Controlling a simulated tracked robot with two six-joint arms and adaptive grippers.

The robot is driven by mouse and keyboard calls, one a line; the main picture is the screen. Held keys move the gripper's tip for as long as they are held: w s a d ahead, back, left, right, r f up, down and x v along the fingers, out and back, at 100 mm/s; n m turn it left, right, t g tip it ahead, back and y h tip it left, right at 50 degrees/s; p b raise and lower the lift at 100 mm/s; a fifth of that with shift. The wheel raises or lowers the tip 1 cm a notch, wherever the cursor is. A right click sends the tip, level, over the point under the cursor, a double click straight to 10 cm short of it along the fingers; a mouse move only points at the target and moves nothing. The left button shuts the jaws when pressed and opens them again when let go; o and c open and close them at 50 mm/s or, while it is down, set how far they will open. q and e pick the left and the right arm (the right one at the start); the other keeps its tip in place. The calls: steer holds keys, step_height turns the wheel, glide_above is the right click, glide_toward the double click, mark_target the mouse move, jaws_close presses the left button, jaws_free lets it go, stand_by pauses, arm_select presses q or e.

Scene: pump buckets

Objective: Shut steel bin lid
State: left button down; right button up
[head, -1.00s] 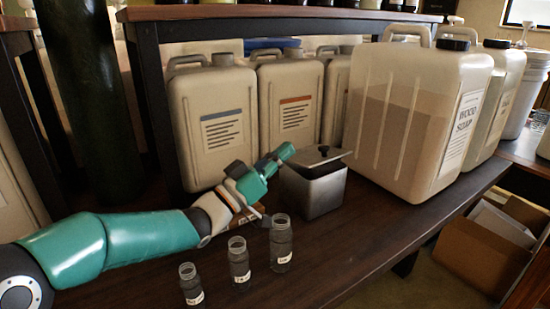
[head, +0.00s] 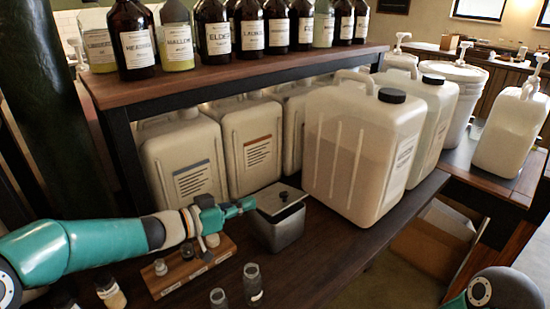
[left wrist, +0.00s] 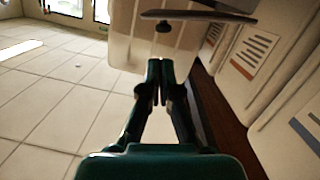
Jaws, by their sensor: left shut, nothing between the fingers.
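The steel bin (head: 277,233) is a small grey square container on the bench in front of the large white jugs. Its flat lid (head: 290,205) with a black knob (head: 284,196) lies across the top; I cannot tell whether it is fully seated. My left gripper (head: 252,203) is shut and empty, its tips near the lid's back left edge. In the left wrist view, the closed fingers (left wrist: 160,70) point toward the lid (left wrist: 190,16), which appears upside down with its knob (left wrist: 163,26). Contact with the lid cannot be told. My right gripper is not in view.
Large white jugs (head: 365,150) stand close behind and right of the bin. A wooden block (head: 190,262) with small bottles sits under my left forearm. Small glass bottles (head: 252,285) stand in front of the bin. A shelf (head: 230,62) of dark bottles is above.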

arm_select(q)
step_height(320, 180, up, 5)
steer(key=a+p, duration=0.2)
steer(key=p, duration=0.3)
glide_above(276, 204)
steer(key=shift+w+a+f+n, duration=0.15)
steer(key=shift+w+a+f, duration=0.05)
steer(key=shift+f, duration=0.3)
steer(key=shift+w+a+f+n, duration=0.15)
steer(key=shift+a+f, duration=0.05)
steer(key=shift+f, duration=0.25)
steer(key=f, duration=0.2)
steer(key=shift+s+d+f, duration=0.15)
steer(key=shift+s+f, duration=0.05)
steer(key=shift+f, duration=0.1)
steer(key=shift+s+d+f, duration=0.1)
steer(key=shift+d+f, duration=0.05)
steer(key=shift+f, duration=0.5)
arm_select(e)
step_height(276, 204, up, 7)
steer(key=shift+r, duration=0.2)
